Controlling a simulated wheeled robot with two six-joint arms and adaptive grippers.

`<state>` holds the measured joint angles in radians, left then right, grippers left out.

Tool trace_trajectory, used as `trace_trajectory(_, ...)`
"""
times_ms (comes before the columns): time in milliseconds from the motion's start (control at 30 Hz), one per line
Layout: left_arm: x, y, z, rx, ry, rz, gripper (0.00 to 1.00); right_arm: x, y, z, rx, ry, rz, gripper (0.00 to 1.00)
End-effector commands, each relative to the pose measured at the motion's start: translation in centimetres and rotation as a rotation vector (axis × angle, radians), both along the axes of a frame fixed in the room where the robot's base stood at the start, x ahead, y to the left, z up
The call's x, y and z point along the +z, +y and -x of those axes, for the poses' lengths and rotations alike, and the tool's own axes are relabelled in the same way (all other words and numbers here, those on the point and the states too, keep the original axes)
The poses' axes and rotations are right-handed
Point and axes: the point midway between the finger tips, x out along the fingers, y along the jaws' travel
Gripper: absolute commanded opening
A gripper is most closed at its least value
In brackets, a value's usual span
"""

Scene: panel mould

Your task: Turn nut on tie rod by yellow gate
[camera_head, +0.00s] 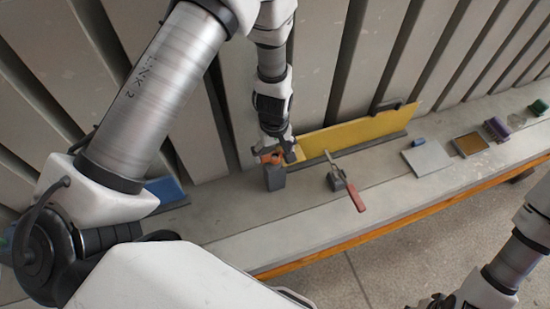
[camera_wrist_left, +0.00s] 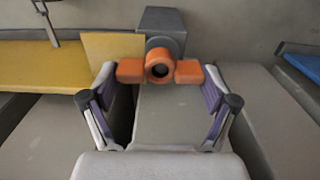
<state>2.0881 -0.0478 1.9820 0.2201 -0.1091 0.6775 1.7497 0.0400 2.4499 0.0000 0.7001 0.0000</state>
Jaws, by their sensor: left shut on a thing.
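The orange nut (camera_wrist_left: 160,68) has two side wings and a round hub with a dark centre. In the head view the nut (camera_head: 268,157) is small and partly covered by my left gripper (camera_head: 272,152). In the left wrist view the fingers of my left gripper (camera_wrist_left: 158,95) are at the outer ends of the two wings, shut on the nut. A grey block (camera_wrist_left: 162,28) is right behind the nut. The yellow gate (camera_head: 350,130) stands upright beside it, and also shows in the wrist view (camera_wrist_left: 45,65). The tie rod itself is hidden.
A clamp with a red handle (camera_head: 355,195) sits on the grey ledge, right of the nut. Further right lie a pale plate (camera_head: 427,158), a brown-yellow pad (camera_head: 470,145), and purple (camera_head: 497,128) and green (camera_head: 538,107) items. A blue piece (camera_head: 165,190) is at left.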

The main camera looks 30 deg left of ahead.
Motion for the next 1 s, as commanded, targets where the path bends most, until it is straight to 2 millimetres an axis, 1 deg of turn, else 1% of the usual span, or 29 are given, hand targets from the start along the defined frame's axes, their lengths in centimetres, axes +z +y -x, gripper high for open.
trace_trajectory(800,5.0,0.0,0.0,-0.001,-0.001,0.0,0.46,0.0,0.0,0.0,0.0,0.0,0.0,0.4)
trace_trajectory(1000,5.9,0.0,0.0,-0.002,-0.001,0.0,0.46,0.0,0.0,0.0,0.0,0.0,0.0,0.4)
